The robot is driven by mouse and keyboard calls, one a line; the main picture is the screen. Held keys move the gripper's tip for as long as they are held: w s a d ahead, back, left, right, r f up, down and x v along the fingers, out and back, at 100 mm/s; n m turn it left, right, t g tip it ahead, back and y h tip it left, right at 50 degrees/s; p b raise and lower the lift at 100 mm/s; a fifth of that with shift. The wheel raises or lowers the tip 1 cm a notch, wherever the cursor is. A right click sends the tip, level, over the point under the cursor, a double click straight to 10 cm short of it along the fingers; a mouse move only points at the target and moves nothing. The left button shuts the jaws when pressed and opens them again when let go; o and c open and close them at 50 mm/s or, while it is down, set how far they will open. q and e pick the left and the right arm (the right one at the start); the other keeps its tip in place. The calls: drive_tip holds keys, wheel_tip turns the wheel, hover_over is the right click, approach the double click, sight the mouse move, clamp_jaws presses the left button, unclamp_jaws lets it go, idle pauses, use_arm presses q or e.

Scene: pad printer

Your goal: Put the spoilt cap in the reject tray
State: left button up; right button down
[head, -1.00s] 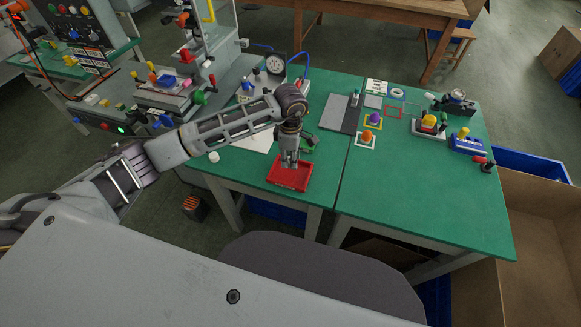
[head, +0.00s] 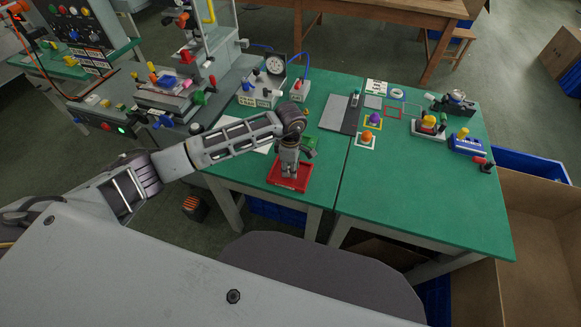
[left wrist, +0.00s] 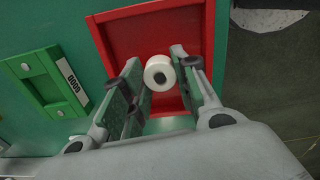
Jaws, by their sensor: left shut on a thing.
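The red reject tray (head: 274,181) sits near the front edge of the left green table. It also fills the top middle of the left wrist view (left wrist: 124,36). My left gripper (head: 288,175) points down over the tray. In the left wrist view a white round cap (left wrist: 159,73) with a dark centre hole sits between its fingers, and the gripper is shut on it. The red tray floor shows behind the cap. The gap between cap and floor is hard to judge. In the head view the cap cannot be made out. My right gripper is out of view.
A green counter (left wrist: 48,82) with a white "0000" display lies beside the tray. A dial gauge (head: 275,66) stands behind. The pad printer (head: 172,90) is at the left. Orange (head: 367,136) and purple (head: 374,118) balls sit on the right table (head: 430,200).

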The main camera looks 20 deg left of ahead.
use_arm(q)
drive_tip(key=shift+f, duration=0.25)
drive_tip(key=o, duration=0.7)
drive_tip(key=shift+r, duration=0.2)
wheel_tip(320, 180, up, 12)
idle(0.7)
idle(0.4)
